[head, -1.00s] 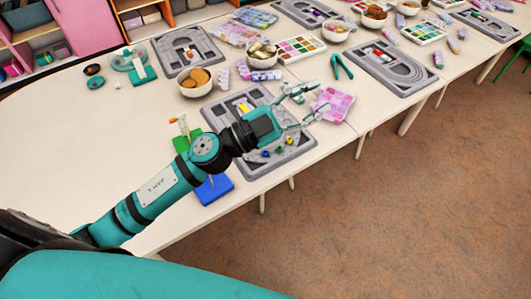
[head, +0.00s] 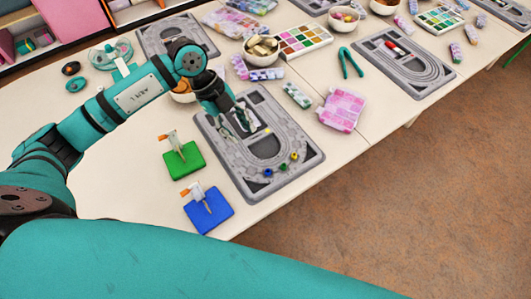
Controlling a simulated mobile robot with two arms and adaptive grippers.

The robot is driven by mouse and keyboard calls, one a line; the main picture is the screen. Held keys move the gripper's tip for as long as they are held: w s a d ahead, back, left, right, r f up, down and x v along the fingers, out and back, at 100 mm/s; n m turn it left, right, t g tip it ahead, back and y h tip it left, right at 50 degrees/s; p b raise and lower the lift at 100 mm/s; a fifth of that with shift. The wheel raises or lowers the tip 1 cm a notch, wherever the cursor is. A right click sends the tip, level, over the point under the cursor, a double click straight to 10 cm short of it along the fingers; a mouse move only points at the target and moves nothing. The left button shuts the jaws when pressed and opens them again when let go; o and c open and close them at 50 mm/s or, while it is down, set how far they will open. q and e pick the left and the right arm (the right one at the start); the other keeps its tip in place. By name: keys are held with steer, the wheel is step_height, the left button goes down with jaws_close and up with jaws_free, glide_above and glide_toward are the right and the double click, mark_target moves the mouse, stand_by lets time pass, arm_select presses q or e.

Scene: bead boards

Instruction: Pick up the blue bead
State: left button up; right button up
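The blue bead (head: 268,172) is small and sits at the near end of the grey bead board (head: 251,184). My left gripper (head: 238,127) points down over the upper left part of that board, well apart from the blue bead. Its fingers look spread, with no bead visible between them. They hide part of the board's compartments. My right gripper is not in view.
A green block (head: 185,163) and a blue block (head: 209,214), each with a small upright piece, stand left of the board. A pink bead pack (head: 341,109), teal pliers (head: 350,62) and a bowl (head: 261,50) lie beyond. The table's front edge runs close to the board.

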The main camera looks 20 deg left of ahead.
arm_select(q)
steer(key=p, duration=0.2)
glide_toward(266, 171)
steer(key=x, duration=0.2)
steer(key=shift+d+f, duration=0.2)
steer(key=shift+d, duration=0.15)
steer(key=shift+p+x, duration=0.3)
steer(key=shift+x, duration=0.55)
steer(key=p+x, duration=0.1)
steer(key=x, duration=0.2)
steer(key=shift+w+f, duration=0.1)
steer(key=shift+f, duration=0.3)
steer(key=shift+d+f, duration=0.15)
steer(key=shift+f, duration=0.25)
steer(key=c, duration=0.4)
steer(key=shift+f, duration=0.1)
steer(key=shift+c, duration=0.4)
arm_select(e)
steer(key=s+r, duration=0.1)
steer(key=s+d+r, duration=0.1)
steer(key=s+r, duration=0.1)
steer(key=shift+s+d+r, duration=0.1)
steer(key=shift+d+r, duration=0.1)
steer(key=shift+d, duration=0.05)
